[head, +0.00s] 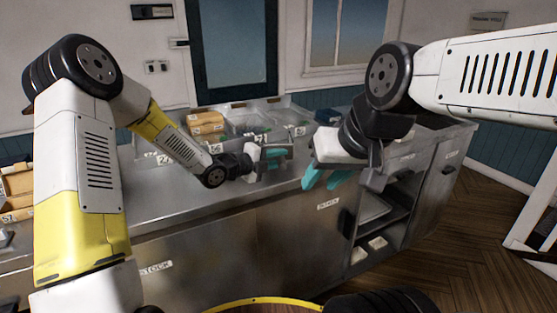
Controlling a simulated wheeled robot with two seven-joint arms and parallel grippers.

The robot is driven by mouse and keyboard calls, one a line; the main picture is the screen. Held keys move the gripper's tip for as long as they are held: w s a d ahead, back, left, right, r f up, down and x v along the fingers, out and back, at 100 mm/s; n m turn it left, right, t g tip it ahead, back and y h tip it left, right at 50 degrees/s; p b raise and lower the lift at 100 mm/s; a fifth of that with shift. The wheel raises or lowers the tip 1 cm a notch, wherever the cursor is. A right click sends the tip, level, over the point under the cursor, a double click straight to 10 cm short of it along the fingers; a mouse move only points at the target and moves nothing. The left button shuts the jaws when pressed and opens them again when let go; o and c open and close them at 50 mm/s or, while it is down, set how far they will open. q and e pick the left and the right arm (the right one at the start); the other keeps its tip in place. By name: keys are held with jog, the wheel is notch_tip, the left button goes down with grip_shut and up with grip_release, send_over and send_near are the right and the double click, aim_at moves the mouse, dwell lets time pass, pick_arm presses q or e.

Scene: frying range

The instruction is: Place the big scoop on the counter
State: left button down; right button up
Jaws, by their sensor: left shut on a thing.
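My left gripper (275,159) is over the steel counter (170,196), near its front edge, just in front of the containers. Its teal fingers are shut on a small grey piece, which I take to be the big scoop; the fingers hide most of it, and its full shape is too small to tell. I cannot tell whether it touches the counter top. My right gripper (326,180) hangs lower and to the right, in front of the counter's front face. Its teal fingers point down and are apart, with nothing seen between them.
Clear containers (245,120) and a tan stack (205,123) stand along the back of the counter, with number tags. The counter top left of my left gripper is bare. Open shelves (378,222) are below at right. Tan items (18,182) stand at far left.

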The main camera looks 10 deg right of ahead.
pick_arm(q)
jog(key=w+d, duration=0.3)
jog(key=w, duration=0.1)
jog(key=shift+d+f, duration=0.25)
jog(key=shift+f, duration=1.7)
jog(key=shift+f, duration=0.15)
jog(key=c, duration=1.2)
grip_release()
